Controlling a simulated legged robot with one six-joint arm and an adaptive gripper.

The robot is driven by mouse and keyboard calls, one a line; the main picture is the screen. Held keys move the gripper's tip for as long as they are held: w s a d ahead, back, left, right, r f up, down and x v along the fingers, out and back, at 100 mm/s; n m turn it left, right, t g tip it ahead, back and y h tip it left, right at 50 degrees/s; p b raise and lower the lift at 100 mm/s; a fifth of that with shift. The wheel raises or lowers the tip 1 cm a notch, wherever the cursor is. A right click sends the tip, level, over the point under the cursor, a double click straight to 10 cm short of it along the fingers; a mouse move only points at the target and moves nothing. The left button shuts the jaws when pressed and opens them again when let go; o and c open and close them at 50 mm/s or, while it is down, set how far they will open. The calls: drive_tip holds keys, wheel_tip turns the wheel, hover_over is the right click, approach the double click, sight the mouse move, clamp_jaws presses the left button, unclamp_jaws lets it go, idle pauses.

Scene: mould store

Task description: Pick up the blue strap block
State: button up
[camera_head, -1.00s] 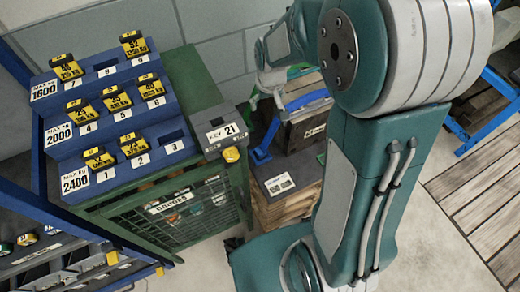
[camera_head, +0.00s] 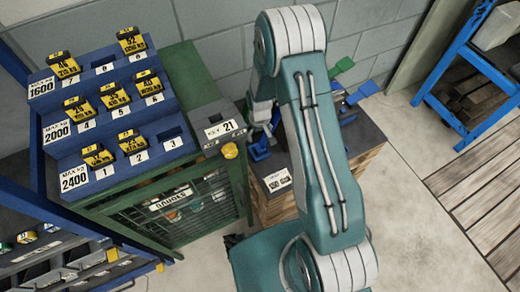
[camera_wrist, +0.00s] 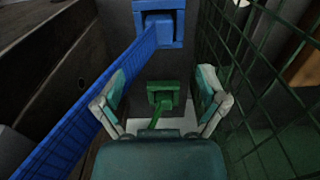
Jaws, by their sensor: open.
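The blue strap block (camera_wrist: 160,28) is at the top centre of the wrist view, beyond my fingertips, with a broad blue strap (camera_wrist: 95,85) running from it to the lower left. A green block (camera_wrist: 160,92) on a green strap shows lower, in line with the gap between my fingers. My gripper (camera_wrist: 161,82) is open, with nothing between its pads that I can tell is touched. In the head view, blue parts (camera_head: 258,150) show beside my arm above the dark crate top; my arm hides much of them.
A green mesh cage (camera_head: 175,210) stands left of the crate, and its mesh (camera_wrist: 265,80) runs close along the right of the wrist view. A stepped blue rack (camera_head: 100,125) with yellow tagged blocks sits on it. Open floor (camera_head: 420,180) lies to the right.

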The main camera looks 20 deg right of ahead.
sight(259, 147)
drive_tip(key=f, duration=0.3)
drive_tip(key=shift+a+f, duration=0.25)
drive_tip(key=shift+f, duration=0.05)
drive_tip(key=shift+w+d+f, duration=0.1)
drive_tip(key=shift+d+f, duration=0.05)
drive_tip(key=shift+f, duration=1.2)
drive_tip(key=shift+w+d+f, duration=0.1)
drive_tip(key=shift+f, duration=1.25)
drive_tip(key=c, duration=1.2)
